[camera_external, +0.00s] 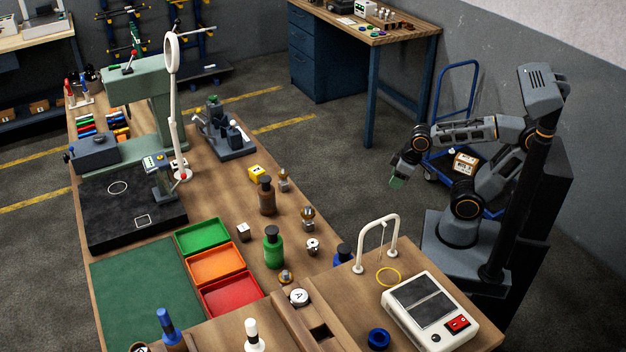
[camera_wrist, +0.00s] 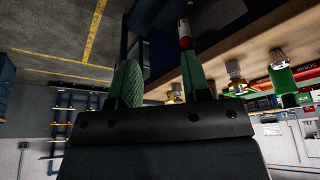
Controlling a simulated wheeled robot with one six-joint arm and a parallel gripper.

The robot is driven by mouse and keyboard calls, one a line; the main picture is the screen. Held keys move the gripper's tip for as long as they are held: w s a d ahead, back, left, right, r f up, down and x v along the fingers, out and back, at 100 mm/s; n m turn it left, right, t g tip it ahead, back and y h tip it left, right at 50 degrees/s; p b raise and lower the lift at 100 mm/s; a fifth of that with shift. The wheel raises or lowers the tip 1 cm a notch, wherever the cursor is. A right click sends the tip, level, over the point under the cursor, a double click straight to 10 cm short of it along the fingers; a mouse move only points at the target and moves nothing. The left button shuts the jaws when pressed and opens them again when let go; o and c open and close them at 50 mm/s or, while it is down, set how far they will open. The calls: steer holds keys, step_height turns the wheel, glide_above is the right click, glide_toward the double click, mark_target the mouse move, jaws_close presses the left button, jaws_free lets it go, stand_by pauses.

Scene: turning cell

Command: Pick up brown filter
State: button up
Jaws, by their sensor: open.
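A brown bottle-shaped piece with a dark cap (camera_external: 266,197) stands upright on the wooden bench in the external view. It is the brownest piece there, but I cannot tell for sure that it is the brown filter. Small fittings with brownish tops stand near it, one to its right (camera_external: 308,216) and one behind (camera_external: 284,180). My gripper (camera_external: 397,180) is in the air right of the bench, well apart from these pieces. In the wrist view its two green fingers (camera_wrist: 158,62) are spread with nothing held between them. The brown piece is not clear in the wrist view.
A green bottle (camera_external: 273,248) stands nearer the camera, beside green, orange and red trays (camera_external: 216,265). A white arch (camera_external: 378,240) and a scale-like device (camera_external: 430,310) stand at the bench's front right. Open floor lies between bench and my base.

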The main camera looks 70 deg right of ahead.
steer(key=shift+o, duration=1.4)
steer(key=w+f+b, duration=0.4)
steer(key=w+f, duration=0.2)
steer(key=f, duration=0.3)
steer(key=n+t+y+b, duration=0.2)
steer(key=n+t+y, duration=0.4)
steer(key=t, duration=0.7)
glide_toward(265, 183)
steer(key=s+d+f+m+y, duration=0.1)
steer(key=s+d+f, duration=0.1)
steer(key=d, duration=0.2)
steer(key=shift+p+x, duration=1.65)
steer(key=shift+x, duration=5.05)
steer(key=shift+s+a+r, duration=0.1)
steer(key=shift+s+a, duration=0.05)
